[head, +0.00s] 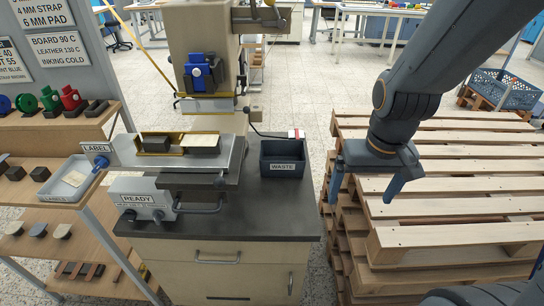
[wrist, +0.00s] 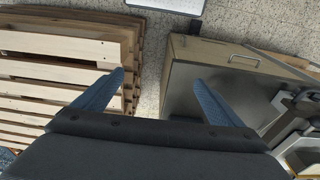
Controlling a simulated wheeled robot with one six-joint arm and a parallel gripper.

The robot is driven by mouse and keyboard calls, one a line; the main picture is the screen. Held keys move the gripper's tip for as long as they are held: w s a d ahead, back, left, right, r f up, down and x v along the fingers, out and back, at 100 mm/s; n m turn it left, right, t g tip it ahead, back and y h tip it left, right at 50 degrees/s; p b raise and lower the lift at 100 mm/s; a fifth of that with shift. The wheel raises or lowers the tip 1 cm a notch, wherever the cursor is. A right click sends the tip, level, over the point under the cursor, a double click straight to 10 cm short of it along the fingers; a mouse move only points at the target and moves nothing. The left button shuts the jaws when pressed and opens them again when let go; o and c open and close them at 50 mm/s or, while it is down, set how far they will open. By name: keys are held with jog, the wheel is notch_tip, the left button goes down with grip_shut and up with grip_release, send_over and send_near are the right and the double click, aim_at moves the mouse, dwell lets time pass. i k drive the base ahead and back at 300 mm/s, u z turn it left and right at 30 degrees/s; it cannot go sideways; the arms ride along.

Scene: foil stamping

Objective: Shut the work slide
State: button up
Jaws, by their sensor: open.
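The work slide (head: 228,160) is a grey metal plate on the bench press, appearing drawn out in front of the press column. It carries a yellow-edged fixture (head: 166,138) with dark blocks in it. A bar handle (head: 202,209) shows low at its front right. My gripper (head: 362,198) is open and empty, to the right of the bench and above the pallet stack, apart from the slide. In the wrist view my gripper (wrist: 159,78) has its two blue fingers spread with nothing between them. Metal parts of the press (wrist: 290,112) show at the right edge there, only partly.
A dark waste bin (head: 283,160) stands on the bench right of the slide. The pallet stack (head: 450,190) fills the right side. A label tray (head: 72,180) and shelves are at left. The READY box (head: 142,199) sits below the slide. A blue-fronted head (head: 200,75) hangs above.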

aim_at(182, 187)
jog(key=k, duration=0.25)
jog(key=u, duration=0.65)
jog(key=i, duration=0.2)
jog(key=u, duration=0.85)
